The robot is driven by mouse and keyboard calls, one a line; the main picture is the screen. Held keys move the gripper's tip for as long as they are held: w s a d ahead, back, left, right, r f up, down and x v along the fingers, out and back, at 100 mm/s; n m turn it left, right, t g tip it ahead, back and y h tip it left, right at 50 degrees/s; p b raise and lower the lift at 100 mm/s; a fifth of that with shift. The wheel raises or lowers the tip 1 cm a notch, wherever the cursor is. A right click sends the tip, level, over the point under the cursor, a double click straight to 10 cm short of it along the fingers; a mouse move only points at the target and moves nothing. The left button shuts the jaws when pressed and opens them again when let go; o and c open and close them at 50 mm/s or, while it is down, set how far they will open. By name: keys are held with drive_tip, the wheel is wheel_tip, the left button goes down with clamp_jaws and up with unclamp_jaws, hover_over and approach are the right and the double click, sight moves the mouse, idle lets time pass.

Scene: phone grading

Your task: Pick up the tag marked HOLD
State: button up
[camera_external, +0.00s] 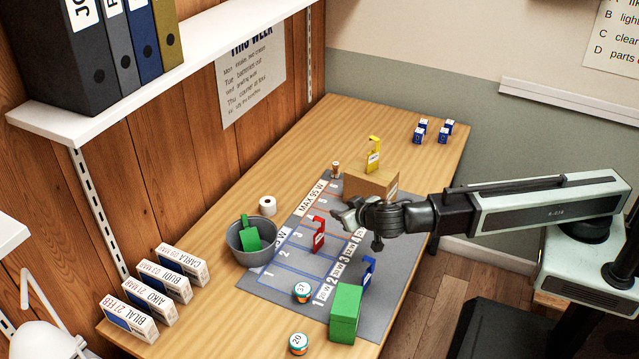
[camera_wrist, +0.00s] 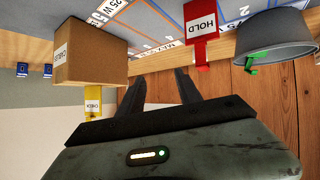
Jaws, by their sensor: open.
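The red tag marked HOLD (camera_external: 318,236) stands upright on the grey printed mat, near the middle. In the wrist view, which looks upside down, the HOLD tag (camera_wrist: 201,27) shows its white label just beyond the right finger. My gripper (camera_external: 345,212) is right of the tag and somewhat higher in the outside picture, apart from it. In the wrist view, my gripper (camera_wrist: 161,77) has its two dark fingers spread with nothing between them. The tag's foot is not clear in either view.
A cardboard box (camera_external: 371,187) with a yellow tag (camera_external: 374,157) stands close behind my gripper. A bucket (camera_external: 240,246) holding a green tag (camera_external: 251,233) is on the left. A blue tag (camera_external: 368,270) and green box (camera_external: 345,312) are in front. The far table is mostly clear.

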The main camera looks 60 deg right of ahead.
sight(321, 221)
drive_tip(key=a+t+b, duration=0.2)
drive_tip(key=a+t, duration=0.1)
drive_tip(key=a, duration=0.5)
drive_tip(key=shift+m+y, duration=0.3)
drive_tip(key=b+x, duration=0.1)
drive_tip(key=x, duration=0.3)
drive_tip(key=b+x, duration=0.1)
drive_tip(key=x, duration=0.2)
drive_tip(key=shift+w+d+f, duration=0.1)
drive_tip(key=shift+d+f, duration=0.25)
drive_tip(key=shift+d, duration=0.1)
drive_tip(key=shift+r, duration=0.1)
clamp_jaws()
